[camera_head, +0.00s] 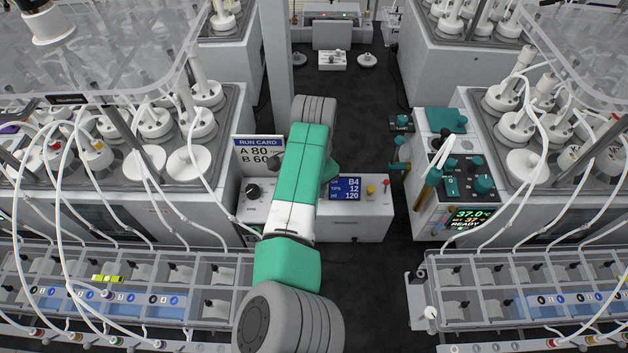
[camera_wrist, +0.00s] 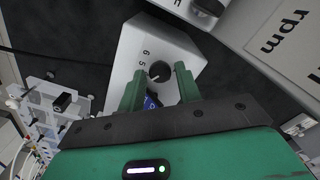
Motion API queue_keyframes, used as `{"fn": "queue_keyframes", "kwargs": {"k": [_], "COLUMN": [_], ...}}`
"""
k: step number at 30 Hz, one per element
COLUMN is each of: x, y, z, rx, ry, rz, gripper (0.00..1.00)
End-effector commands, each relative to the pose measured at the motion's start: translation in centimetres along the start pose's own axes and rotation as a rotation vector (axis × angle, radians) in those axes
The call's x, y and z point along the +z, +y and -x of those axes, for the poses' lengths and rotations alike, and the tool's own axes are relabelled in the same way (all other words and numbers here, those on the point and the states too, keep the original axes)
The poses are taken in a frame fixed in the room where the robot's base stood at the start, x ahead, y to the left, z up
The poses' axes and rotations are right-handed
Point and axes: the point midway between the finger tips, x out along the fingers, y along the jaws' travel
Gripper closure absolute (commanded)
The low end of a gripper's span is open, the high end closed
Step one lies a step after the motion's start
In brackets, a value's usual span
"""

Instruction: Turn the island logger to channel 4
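In the wrist view a pale box carries a round black knob (camera_wrist: 160,72) with the digits 6 and 5 printed beside it. It looks like the logger's channel dial, but no name on it is readable. A short white mark shows on the knob's lower left side; the channel it points to cannot be read. My gripper (camera_wrist: 158,84) is open, its two green fingers apart on either side of the knob's near side. Whether they touch it cannot be told. A small blue patch (camera_wrist: 151,102) shows between the fingers. In the head view my arm hides the gripper and the dial.
A run card (camera_head: 260,152) reads A 80, B 60. A black knob (camera_head: 253,191) sits on the unit left of my arm. A blue display (camera_head: 345,189) reads B4, 12, 120. Dark floor (camera_head: 372,120) lies open between benches.

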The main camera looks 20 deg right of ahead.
Motion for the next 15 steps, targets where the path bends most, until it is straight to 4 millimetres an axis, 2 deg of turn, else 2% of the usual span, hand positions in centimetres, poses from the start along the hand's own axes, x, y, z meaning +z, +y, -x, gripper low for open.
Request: {"fn": "queue_keyframes", "kwargs": {"k": [4, 12, 15], "x": [0.0, 0.0, 0.0], "y": [-0.1, 0.0, 0.0], "z": [1.1, 6.3, 7.4], "rx": [-0.001, -0.002, -0.001], "ry": [0.002, 0.001, 0.0], "rz": [0.0, 0.0, 0.0], "gripper": [0.66, 0.66, 0.66]}}
